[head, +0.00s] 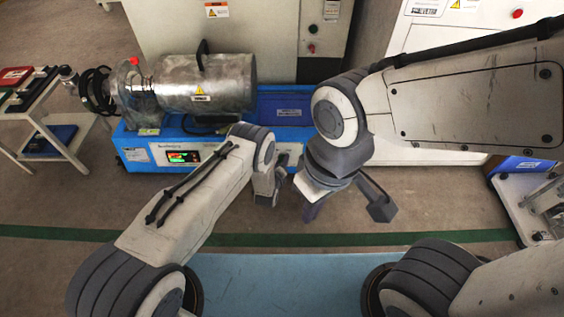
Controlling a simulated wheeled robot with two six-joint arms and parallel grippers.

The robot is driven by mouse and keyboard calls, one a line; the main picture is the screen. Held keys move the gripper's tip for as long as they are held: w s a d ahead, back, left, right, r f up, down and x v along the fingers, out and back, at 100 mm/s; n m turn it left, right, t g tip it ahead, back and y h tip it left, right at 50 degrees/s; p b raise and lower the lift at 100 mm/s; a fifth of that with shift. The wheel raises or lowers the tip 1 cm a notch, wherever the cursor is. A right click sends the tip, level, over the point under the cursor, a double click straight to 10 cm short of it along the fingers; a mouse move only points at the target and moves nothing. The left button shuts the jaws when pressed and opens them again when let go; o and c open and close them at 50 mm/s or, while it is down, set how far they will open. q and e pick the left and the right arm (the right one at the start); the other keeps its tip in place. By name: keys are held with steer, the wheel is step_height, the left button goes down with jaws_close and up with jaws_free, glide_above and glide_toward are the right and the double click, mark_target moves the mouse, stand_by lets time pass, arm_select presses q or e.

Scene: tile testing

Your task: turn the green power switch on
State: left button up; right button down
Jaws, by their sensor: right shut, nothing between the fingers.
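A blue machine base (137,152) with a metal cylinder (222,82) on top stands beyond my arms. Its front has a small display (183,157) lit in green and red. No green power switch can be made out clearly on the base; my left arm and gripper cover part of its front. My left gripper (272,190) is in front of the base, partly behind its own wrist; its jaw opening cannot be told. My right gripper (346,208) points down just right of it, above the floor, shut and empty.
A white cart (62,140) stands at the left. A blue box (522,165) is at the right. Floor with a green stripe (450,237) is clear in front.

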arm_select(q)
steer(key=o, duration=0.4)
steer(key=shift+c, duration=0.2)
steer(key=shift+s, duration=0.1)
steer(key=p+v, duration=0.6)
steer(key=v, duration=0.4)
steer(key=shift+s, duration=0.15)
